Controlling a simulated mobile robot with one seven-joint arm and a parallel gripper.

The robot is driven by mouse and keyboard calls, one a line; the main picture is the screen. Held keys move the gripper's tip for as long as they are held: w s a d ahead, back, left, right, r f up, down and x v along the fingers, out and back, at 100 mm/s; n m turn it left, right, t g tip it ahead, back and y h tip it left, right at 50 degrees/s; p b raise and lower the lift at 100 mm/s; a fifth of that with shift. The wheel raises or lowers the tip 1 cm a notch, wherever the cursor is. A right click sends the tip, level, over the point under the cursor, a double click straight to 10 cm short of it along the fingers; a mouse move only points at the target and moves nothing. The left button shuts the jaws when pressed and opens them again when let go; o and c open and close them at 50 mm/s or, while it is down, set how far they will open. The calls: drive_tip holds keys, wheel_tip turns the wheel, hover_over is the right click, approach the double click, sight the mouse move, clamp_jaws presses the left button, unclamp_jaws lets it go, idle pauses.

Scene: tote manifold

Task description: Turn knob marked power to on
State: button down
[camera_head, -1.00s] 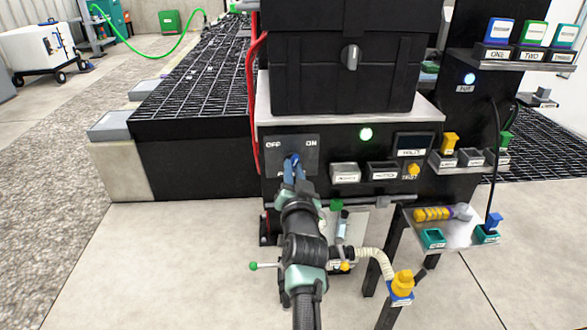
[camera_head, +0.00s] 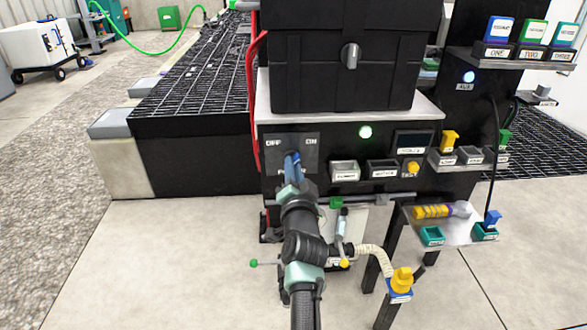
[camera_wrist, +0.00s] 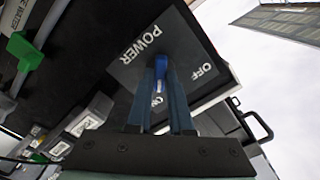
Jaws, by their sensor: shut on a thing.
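The power panel (camera_head: 281,142) is a dark grey plate on the front of the black cabinet, with OFF at its upper left and ON at its upper right. The wrist view shows the plate turned, with POWER, OFF and ON lettering around a blue knob (camera_wrist: 160,65). My gripper (camera_head: 293,160) reaches up to the plate from below. In the wrist view its two fingers (camera_wrist: 161,75) stand on either side of the blue knob, shut on it. The fingers hide much of the knob, and I cannot tell exactly which mark it points to.
A red hose (camera_head: 251,90) hangs at the left. A small side table (camera_head: 450,232) stands at the right.

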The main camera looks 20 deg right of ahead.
drive_tip(key=c, duration=0.8)
unclamp_jaws()
drive_tip(key=shift+s, duration=0.15)
drive_tip(key=p+v, duration=0.6)
drive_tip(key=v, duration=0.6)
drive_tip(key=shift+s+a, duration=0.15)
drive_tip(key=shift+s, duration=0.2)
